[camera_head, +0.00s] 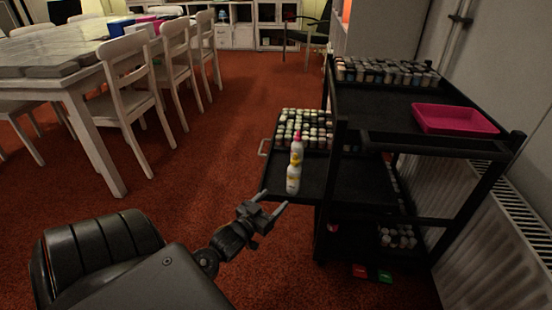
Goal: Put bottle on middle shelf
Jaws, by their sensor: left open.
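A white bottle with yellow markings and a reddish top (294,165) stands upright on the black middle shelf (345,192) of the cart, near its left front edge. My left gripper (273,203) is open and empty. Its fingers point up and right toward the shelf edge, just left of and below the bottle in the picture. I see a gap between the fingertips and the bottle. My right gripper is not in view.
Several small jars (305,128) crowd the back of the middle shelf. The top shelf holds more jars (385,73) and a pink tray (455,120). A cart post (332,175) stands right of the bottle. White chairs (130,90) and a table are at left; red carpet between is clear.

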